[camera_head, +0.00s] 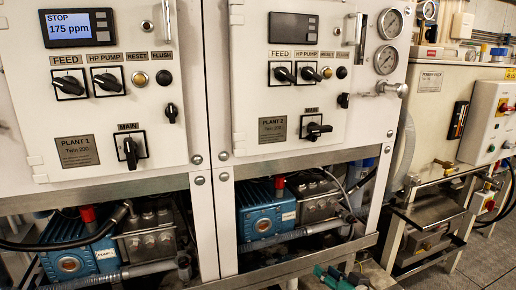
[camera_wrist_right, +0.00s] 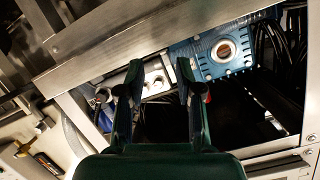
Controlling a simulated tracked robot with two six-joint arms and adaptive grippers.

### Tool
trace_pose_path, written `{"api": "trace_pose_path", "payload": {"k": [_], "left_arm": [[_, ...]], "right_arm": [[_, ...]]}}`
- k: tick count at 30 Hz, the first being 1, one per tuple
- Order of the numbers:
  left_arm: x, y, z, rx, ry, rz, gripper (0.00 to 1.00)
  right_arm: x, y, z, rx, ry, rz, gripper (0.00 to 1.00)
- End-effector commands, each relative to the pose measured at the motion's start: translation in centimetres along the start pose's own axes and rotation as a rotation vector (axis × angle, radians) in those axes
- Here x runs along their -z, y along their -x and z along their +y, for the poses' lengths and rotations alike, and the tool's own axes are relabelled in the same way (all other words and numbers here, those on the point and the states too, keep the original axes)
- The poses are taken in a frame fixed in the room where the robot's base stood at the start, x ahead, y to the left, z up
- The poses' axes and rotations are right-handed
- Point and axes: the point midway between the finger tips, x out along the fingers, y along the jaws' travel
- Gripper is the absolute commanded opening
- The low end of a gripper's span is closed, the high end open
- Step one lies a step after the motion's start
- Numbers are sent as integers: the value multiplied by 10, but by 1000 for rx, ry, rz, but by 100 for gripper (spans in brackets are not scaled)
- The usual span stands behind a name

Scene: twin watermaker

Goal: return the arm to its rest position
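My right gripper (camera_head: 336,273) shows only as a small green and dark part at the bottom edge of the head view, in front of the lower frame of PLANT 2. In the right wrist view the same gripper (camera_wrist_right: 160,68) has two dark green fingers spread apart with nothing between them. Beyond the fingertips are a blue pump (camera_wrist_right: 226,50) and a silver pump head (camera_wrist_right: 156,77). I cannot tell how far the fingertips are from them. My left gripper is not in view.
The PLANT 1 panel (camera_head: 95,125) and PLANT 2 panel (camera_head: 290,110) stand above open pump bays. A steel rail (camera_head: 105,188) runs under the panels. A white switch box (camera_head: 485,122) and bench stand at right. Grey floor (camera_head: 480,262) shows clear at lower right.

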Motion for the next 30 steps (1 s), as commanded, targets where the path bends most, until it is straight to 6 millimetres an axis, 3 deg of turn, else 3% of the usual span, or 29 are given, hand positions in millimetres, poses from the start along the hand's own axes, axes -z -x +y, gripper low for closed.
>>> {"api": "trace_pose_path", "payload": {"k": [1, 5, 9, 12, 15, 19, 23, 30], "left_arm": [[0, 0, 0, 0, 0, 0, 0], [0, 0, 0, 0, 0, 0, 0], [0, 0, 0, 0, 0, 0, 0], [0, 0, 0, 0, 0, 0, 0], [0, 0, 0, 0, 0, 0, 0], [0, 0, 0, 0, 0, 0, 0], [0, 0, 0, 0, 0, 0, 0], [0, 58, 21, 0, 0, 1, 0]], "right_arm": [[-43, -4, 6, -20, -42, -82, 35], [-143, 3, 15, -78, -140, -284, 35], [-244, 31, 15, -145, -235, -512, 35], [-302, 61, 10, -187, -286, -662, 35], [-347, 92, 2, -221, -325, -793, 35], [-388, 134, -9, -260, -360, -948, 35], [-410, 181, -18, -298, -370, -1103, 35], [-354, 195, -39, -277, -340, -1104, 35]]}}
